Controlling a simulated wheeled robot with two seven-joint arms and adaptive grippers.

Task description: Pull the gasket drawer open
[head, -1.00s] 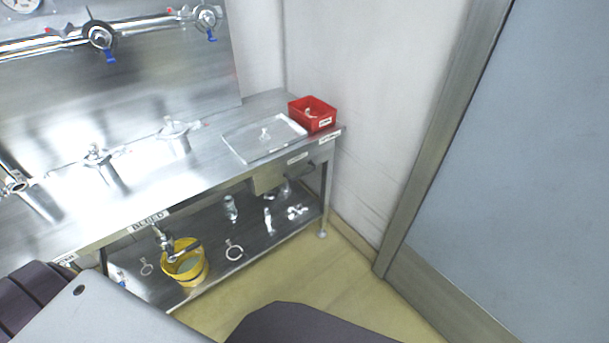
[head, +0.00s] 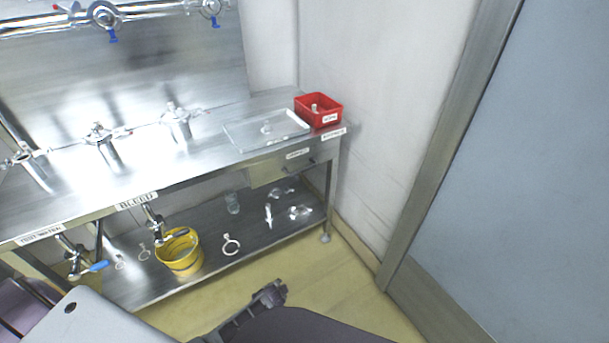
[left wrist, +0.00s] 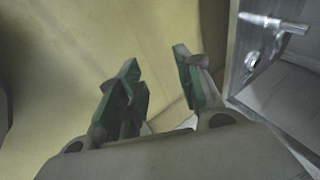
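The gasket drawer (head: 271,172) is a plain steel front under the right end of the bench. It appears shut, with a white label (head: 297,153) above it and a small dark handle (head: 299,166) at its right. My left gripper (left wrist: 158,78) shows in the left wrist view with its green-padded fingers apart and nothing between them, over the yellow floor. A dark jointed end (head: 262,303), perhaps of my right gripper, shows at the bottom of the head view, well short of the drawer. Its fingers cannot be made out.
A clear tray (head: 240,132) and a red bin (head: 331,113) stand on the bench (head: 205,160) above the drawer. The lower shelf (head: 205,262) holds a yellow bucket (head: 180,258), a ring (head: 231,245) and small parts. Yellow floor (head: 345,280) is clear before the bench.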

